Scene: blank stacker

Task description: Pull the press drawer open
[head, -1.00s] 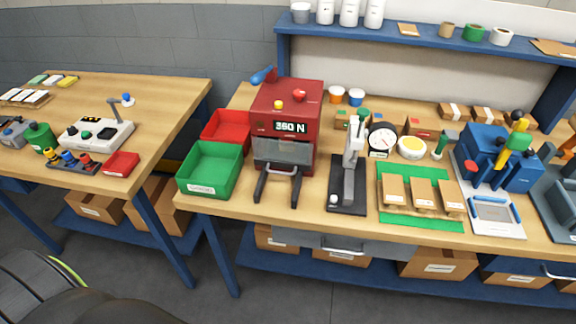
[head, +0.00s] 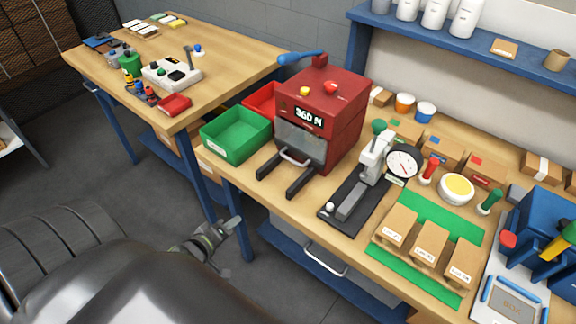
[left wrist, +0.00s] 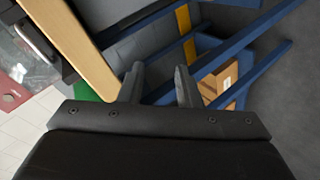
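The red press (head: 322,100) stands on the right-hand workbench with a display that looks like 360 N. Its drawer has a pale bar handle (head: 295,160) low on the front, between two dark rails. The drawer sits in against the press body and looks shut. My left gripper (head: 232,224) is below and left of the press, in front of the bench edge, apart from the handle. In the left wrist view its two fingers (left wrist: 159,78) stand apart with nothing between them. A red part and a pale bar show at that view's left edge. My right gripper is not in view.
A green bin (head: 237,136) stands left of the press and a red bin behind it. A dial-gauge stand (head: 355,185) is close on the right. The wooden bench edge and blue legs lie between my left gripper and the press.

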